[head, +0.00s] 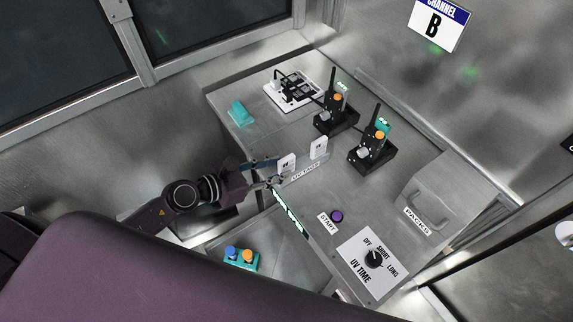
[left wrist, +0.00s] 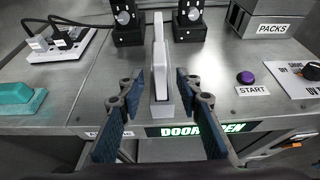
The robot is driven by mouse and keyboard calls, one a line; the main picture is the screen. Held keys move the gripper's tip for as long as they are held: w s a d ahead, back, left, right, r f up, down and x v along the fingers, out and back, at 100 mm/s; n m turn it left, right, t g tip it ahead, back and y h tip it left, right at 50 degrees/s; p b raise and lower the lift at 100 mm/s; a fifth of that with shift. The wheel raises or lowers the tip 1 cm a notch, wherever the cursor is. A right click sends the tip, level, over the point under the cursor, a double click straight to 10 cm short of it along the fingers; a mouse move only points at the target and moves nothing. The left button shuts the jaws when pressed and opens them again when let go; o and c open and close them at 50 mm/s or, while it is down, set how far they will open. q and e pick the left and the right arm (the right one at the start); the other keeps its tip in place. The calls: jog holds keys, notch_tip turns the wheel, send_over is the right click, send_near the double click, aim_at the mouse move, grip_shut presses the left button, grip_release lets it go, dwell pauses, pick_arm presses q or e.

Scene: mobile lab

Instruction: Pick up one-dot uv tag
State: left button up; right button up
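Two white UV tags stand upright in a holder strip (head: 305,170) labelled UV TAGS: a nearer tag (head: 287,162) and a farther tag (head: 319,147). The marks on their faces are too small to tell which has one dot. My left gripper (head: 274,172) is at the nearer tag. In the left wrist view the gripper (left wrist: 160,84) is open, with one finger on each side of a white tag (left wrist: 159,50) seen edge-on, and gaps show between them. The other tag cannot be told apart there. My right gripper is not in view.
Two black radio docks (head: 336,117) (head: 372,152) stand behind the tags. A teal block (head: 241,113) and a power strip (head: 293,90) lie at the back left. The START button (head: 336,216), the UV TIME dial (head: 374,259) and the PACKS box (head: 448,192) are to the right.

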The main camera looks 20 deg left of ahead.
aim_at(279, 169)
pick_arm(q)
jog(key=x, duration=0.4)
grip_shut()
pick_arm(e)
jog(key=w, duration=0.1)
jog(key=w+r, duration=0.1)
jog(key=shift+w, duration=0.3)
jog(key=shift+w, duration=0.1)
